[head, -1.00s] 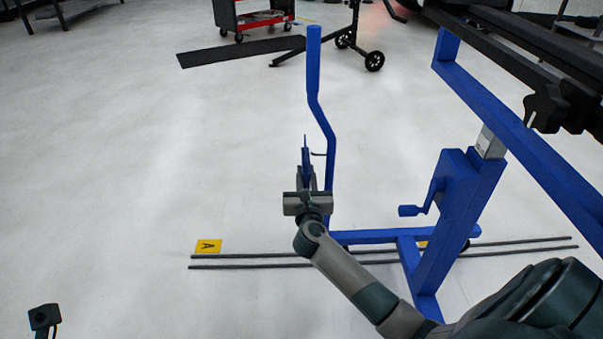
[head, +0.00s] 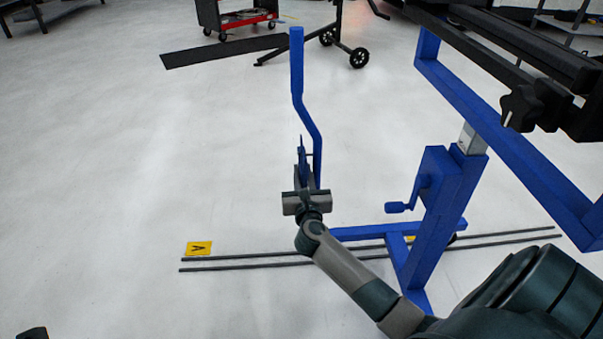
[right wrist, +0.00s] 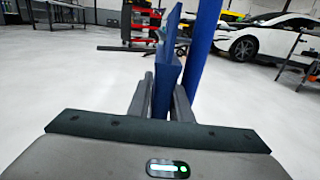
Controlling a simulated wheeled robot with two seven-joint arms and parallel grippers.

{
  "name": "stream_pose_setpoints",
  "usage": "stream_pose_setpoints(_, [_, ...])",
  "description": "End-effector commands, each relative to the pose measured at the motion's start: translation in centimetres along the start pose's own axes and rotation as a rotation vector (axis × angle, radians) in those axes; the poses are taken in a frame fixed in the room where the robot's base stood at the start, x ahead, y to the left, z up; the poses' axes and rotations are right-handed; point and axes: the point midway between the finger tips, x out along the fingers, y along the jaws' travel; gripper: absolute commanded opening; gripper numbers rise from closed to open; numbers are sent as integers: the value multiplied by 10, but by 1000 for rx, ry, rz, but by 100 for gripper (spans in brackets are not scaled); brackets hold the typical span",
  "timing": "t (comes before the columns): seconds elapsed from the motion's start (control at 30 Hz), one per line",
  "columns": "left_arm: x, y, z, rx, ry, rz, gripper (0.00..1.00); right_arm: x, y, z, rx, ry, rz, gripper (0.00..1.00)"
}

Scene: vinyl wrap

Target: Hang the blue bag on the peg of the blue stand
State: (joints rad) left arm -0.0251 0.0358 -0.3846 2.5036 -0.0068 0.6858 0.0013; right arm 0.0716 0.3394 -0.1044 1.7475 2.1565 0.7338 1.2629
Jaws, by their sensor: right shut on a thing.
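My right gripper (head: 305,181) is shut on the blue bag (head: 302,157), which shows edge-on as a thin upright shape beside the blue stand's upright post (head: 297,75). In the right wrist view, the bag (right wrist: 167,72) stands between the two fingers (right wrist: 163,98), with the post (right wrist: 203,45) just to its right. A small thin piece, perhaps the peg (head: 311,154), shows between bag and post in the head view. I cannot tell whether the bag touches or is around it. A dark piece at the lower left edge (head: 32,333) may be my left gripper; its jaws do not show.
The stand's crank (head: 402,207), thick column (head: 445,205) and base bar (head: 360,231) are to the right of my gripper. A black-railed frame (head: 520,90) hangs over the upper right. Two dark rods (head: 240,264) lie on the floor by a yellow marker (head: 199,248). The left floor is clear.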

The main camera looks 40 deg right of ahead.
Motion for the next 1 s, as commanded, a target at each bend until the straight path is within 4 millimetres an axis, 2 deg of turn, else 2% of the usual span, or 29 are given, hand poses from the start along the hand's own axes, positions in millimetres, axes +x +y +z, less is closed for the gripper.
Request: stream_pose_setpoints(1.0, [7,1,0,-5,3,-8,40,0,0,2,0,-1,1,0])
